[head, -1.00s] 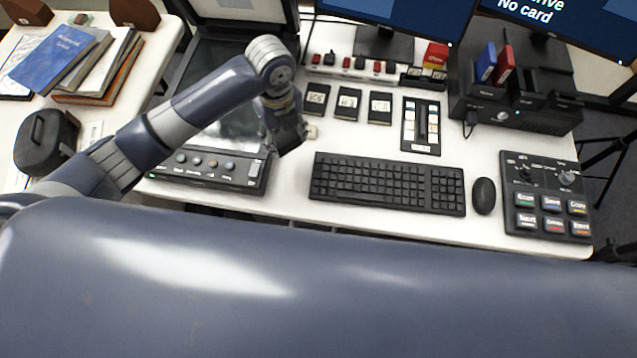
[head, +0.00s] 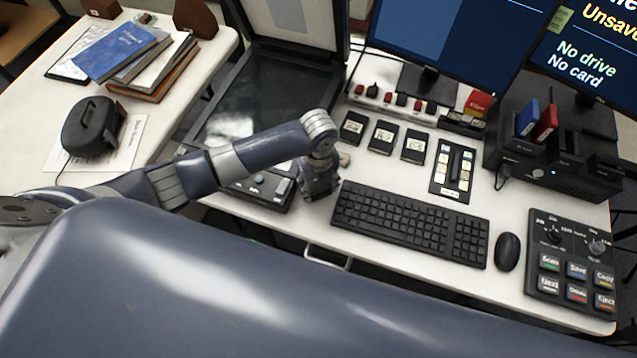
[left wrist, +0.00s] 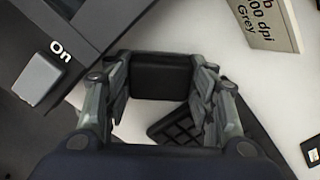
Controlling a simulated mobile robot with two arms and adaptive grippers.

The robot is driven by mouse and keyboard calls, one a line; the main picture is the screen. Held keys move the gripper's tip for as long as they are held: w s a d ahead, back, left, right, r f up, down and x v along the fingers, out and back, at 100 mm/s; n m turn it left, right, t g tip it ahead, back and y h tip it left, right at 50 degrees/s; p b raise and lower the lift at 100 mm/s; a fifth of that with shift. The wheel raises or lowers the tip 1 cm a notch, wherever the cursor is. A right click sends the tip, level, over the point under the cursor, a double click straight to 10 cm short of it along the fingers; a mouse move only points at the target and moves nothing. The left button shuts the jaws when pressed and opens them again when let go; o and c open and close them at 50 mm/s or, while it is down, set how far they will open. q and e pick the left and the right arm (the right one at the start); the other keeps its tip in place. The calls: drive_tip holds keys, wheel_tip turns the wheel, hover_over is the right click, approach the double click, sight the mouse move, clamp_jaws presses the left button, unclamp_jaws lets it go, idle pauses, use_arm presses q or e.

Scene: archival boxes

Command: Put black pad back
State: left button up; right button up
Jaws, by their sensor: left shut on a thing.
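The black pad (left wrist: 160,75) is a dark, flat-faced block between the fingers of my left gripper (left wrist: 160,92) in the left wrist view. The gripper is shut on it, with a finger on each side. In the head view my left gripper (head: 320,183) points down between the scanner's front panel (head: 258,186) and the left end of the keyboard (head: 410,222). The pad cannot be made out there. Whether it touches the white table below is unclear. My right gripper is not in view.
A beige block (left wrist: 262,22) marked "dpi Grey" stands near the gripper. Three black labelled pieces (head: 383,137) lie behind the keyboard, and a mouse (head: 508,251) lies right of it. A black case (head: 92,127) and books (head: 150,60) are on the left table.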

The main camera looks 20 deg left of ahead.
sight(319, 186)
use_arm(q)
drive_tip(key=o, duration=0.7)
drive_tip(key=shift+f, duration=0.15)
drive_tip(key=shift+r, duration=0.2)
wheel_tip(319, 186, up, 12)
drive_tip(key=shift+b, duration=0.4)
